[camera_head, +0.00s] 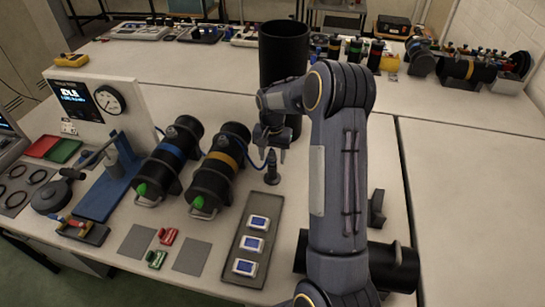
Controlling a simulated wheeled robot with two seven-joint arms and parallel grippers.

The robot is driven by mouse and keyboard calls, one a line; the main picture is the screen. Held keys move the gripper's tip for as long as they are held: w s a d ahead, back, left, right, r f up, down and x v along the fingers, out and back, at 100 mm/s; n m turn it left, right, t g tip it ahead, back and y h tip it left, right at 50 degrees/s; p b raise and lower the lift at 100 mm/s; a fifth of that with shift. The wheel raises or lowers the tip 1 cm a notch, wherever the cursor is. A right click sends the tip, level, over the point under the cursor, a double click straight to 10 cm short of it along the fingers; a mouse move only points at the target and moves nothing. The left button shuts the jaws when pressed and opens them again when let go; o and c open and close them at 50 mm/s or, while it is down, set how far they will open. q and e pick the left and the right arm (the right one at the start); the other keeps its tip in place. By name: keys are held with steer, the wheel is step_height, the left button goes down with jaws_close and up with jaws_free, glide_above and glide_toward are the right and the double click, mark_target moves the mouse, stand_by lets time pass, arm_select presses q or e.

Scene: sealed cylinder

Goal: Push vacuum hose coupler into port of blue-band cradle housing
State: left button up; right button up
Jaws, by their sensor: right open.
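The blue-band cradle housing (167,162) is a black cylinder with a blue band and a green end piece, lying tilted in a cradle left of centre. Its port is too small to make out. A small dark upright piece (272,173), which looks like the vacuum hose coupler, stands on the table right of the housings. My left gripper is not in view.
An orange-band housing (219,166) lies between the blue-band one and my gripper. A tall black bin (284,55) stands behind my wrist. A tray (231,261) with small white-and-blue devices lies in front. A gauge panel (91,101) and blue-based press (105,193) stand left.

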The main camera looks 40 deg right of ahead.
mark_target(272, 150)
stand_by(0.9)
jaws_close()
steer(key=shift+r, duration=0.2)
steer(key=shift+r+p, duration=2.05)
steer(key=shift+r, duration=0.8)
steer(key=shift+a, duration=0.1)
